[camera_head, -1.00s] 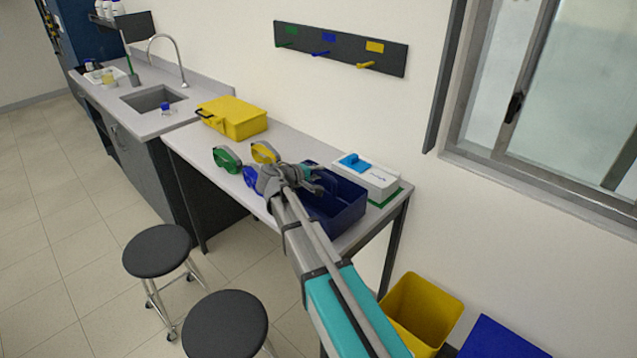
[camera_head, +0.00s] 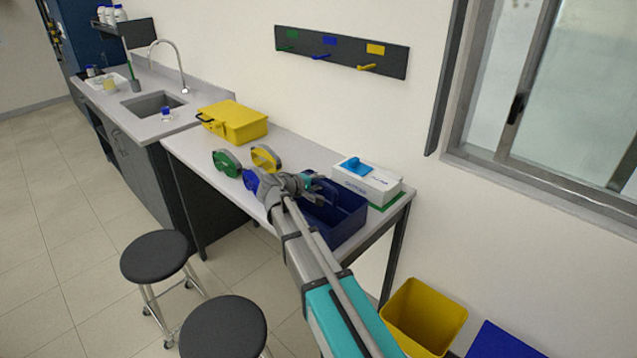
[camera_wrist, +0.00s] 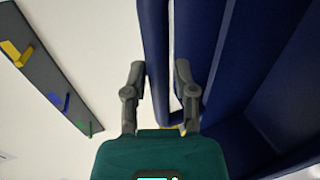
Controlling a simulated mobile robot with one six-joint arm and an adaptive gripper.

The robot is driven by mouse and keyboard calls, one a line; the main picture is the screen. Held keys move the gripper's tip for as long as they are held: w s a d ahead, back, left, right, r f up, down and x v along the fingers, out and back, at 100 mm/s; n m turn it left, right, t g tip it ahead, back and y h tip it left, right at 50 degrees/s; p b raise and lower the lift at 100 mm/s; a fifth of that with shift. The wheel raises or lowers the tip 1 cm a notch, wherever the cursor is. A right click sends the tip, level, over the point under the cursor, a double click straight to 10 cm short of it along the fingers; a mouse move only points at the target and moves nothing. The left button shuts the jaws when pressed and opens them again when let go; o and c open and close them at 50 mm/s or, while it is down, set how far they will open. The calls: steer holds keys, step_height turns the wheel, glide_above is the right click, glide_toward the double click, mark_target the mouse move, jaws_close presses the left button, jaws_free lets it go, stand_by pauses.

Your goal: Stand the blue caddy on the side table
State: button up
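The blue caddy (camera_head: 345,218) is an open dark blue box on the right part of the grey-topped table (camera_head: 295,155). My gripper (camera_head: 312,187) is at the caddy's upper left part, and my arm hides some of it. In the wrist view my gripper (camera_wrist: 160,75) has its two fingers apart, with a blue bar of the caddy (camera_wrist: 154,40) lined up between them. I cannot tell whether the fingers touch the bar. No separate side table can be made out.
Green (camera_head: 227,162), yellow (camera_head: 266,158) and blue goggles (camera_head: 250,179) stand left of the caddy. A yellow case (camera_head: 233,121) is farther left. A white box (camera_head: 366,184) is close behind the caddy. Stools (camera_head: 155,256) and a yellow bin (camera_head: 424,315) stand on the floor.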

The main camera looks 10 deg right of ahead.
steer(key=shift+o, duration=0.7)
steer(key=shift+r, duration=0.15)
steer(key=p+v, duration=0.4)
steer(key=v, duration=0.8)
